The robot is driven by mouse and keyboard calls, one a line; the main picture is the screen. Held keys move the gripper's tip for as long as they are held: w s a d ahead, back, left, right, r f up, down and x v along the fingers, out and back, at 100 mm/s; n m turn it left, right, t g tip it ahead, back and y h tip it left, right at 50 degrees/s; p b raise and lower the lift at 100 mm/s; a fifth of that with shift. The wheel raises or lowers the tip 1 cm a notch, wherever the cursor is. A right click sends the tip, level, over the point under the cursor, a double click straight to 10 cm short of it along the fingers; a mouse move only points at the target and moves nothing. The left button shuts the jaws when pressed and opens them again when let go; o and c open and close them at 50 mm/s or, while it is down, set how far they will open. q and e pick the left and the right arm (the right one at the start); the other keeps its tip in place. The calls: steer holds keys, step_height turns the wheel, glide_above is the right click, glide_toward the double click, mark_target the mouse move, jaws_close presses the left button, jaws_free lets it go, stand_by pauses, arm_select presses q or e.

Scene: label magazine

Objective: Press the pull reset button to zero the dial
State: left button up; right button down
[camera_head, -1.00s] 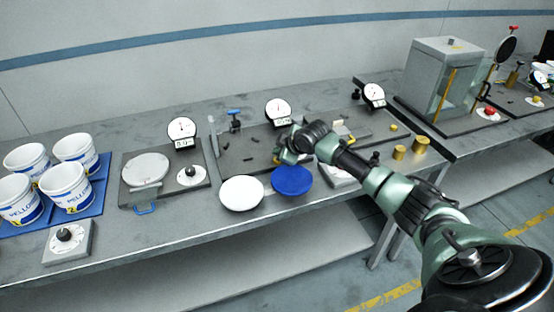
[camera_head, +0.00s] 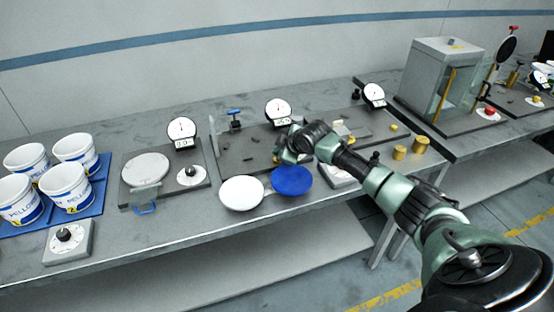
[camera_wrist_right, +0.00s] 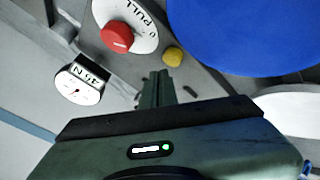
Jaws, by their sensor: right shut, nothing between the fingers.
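The red pull button (camera_wrist_right: 116,36) sits on a round white plate (camera_wrist_right: 140,18) marked "PULL" in the right wrist view. The dial (camera_wrist_right: 79,84) near it has a white face and a small readout that looks like "45 N". In the head view the dial (camera_head: 278,111) stands upright at the back of its dark panel (camera_head: 240,150). My right gripper (camera_wrist_right: 157,77) is shut and empty, its fingertips apart from the button in the picture. In the head view my right gripper (camera_head: 286,158) is over the panel's front right part and hides the button. My left gripper is out of view.
A blue disc (camera_head: 292,181) and a white disc (camera_head: 242,193) lie at the bench front. A yellow knob (camera_wrist_right: 173,56) is near the button. A blue-handled part (camera_head: 235,114) stands left of the dial. White buckets (camera_head: 68,186) stand at the left.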

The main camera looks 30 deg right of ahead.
steer(key=shift+f, duration=0.45)
steer(key=shift+f, duration=0.55)
stand_by(0.9)
steer(key=shift+r, duration=0.1)
steer(key=shift+r+p, duration=0.7)
steer(key=shift+r, duration=0.15)
step_height(320, 180, up, 5)
steer(key=p, duration=0.5)
steer(key=shift+r, duration=0.15)
